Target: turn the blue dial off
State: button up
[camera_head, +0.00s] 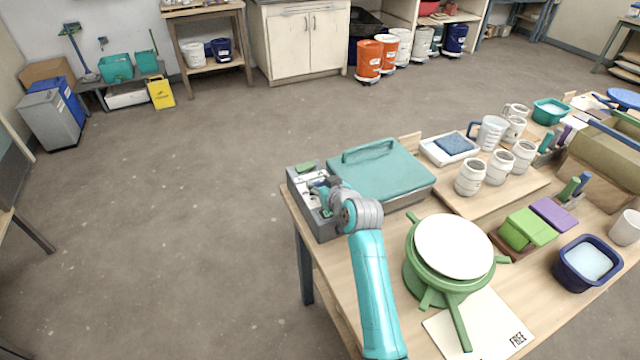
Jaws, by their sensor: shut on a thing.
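A grey control box (325,229) with a pale top panel sits at the table's left corner, beside a teal lid with a handle (380,168). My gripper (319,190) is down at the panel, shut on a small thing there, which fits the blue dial. The dial itself is mostly hidden by the fingers and too small to make out, so its setting cannot be told. A small green piece (306,167) shows at the panel's far end.
A white tray with a blue sponge (452,145), several pale jars (470,178) and a navy tub (587,263) fill the table's right. Open floor lies left.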

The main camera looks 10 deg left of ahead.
dwell(0.3)
jog(key=o, duration=1.1)
jog(key=shift+o, duration=0.2)
jog(key=v, duration=1.2)
jog(key=shift+d, duration=0.15)
